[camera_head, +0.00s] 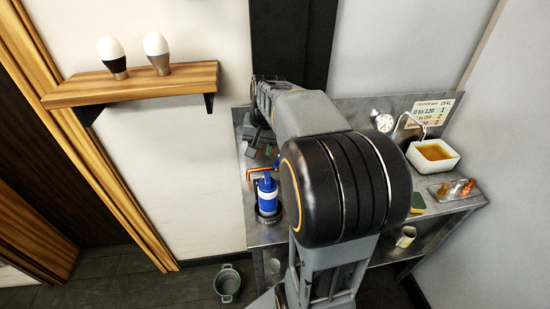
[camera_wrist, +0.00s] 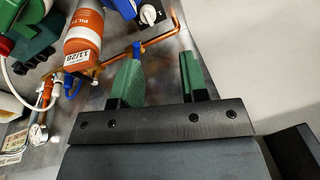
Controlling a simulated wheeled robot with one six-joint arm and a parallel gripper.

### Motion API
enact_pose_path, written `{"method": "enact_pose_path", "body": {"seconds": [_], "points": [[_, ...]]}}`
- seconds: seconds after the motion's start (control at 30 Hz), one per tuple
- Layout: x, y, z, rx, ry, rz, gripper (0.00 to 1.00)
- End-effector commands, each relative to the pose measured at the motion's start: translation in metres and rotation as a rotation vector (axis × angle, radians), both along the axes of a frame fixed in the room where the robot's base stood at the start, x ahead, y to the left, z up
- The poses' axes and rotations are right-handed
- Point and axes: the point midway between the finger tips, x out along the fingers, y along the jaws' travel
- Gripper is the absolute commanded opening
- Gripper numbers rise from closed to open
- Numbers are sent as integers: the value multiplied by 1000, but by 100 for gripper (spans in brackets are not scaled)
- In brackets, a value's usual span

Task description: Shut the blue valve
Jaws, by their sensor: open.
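In the wrist view my gripper (camera_wrist: 161,62) is open, with its two green fingers apart and nothing clearly held between them. A small blue piece (camera_wrist: 137,48) shows at the left fingertip, by the copper pipe (camera_wrist: 115,61); I cannot tell whether they touch. Another small blue part (camera_wrist: 73,86) sits further left, below the orange filter cylinder (camera_wrist: 84,45). I cannot tell for sure which blue piece is the valve handle. In the head view my arm hides most of the pipework, and the fingers are hard to make out.
A white knob (camera_wrist: 148,14) is mounted near the pipe, and a gauge (camera_wrist: 38,137) is at lower left. In the head view a blue-and-white cylinder (camera_head: 268,196) stands on the metal bench. A white tub (camera_head: 432,156) of amber liquid and a mug (camera_head: 405,237) are at right.

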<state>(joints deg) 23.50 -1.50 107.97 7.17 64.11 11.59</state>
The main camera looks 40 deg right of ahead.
Motion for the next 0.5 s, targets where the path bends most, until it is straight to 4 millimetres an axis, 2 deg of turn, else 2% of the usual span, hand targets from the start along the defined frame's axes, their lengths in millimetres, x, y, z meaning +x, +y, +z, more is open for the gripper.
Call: {"method": "enact_pose_path", "body": {"seconds": [0.03, 0.1, 0.2, 0.33, 0.5], "points": [[9, -25, -1, 26, 17, -72, 40], [18, -52, -3, 56, 30, -151, 40], [26, -81, -7, 91, 45, -236, 40], [30, -104, -13, 119, 56, -301, 40], [34, -110, -30, 131, 62, -323, 40]]}}
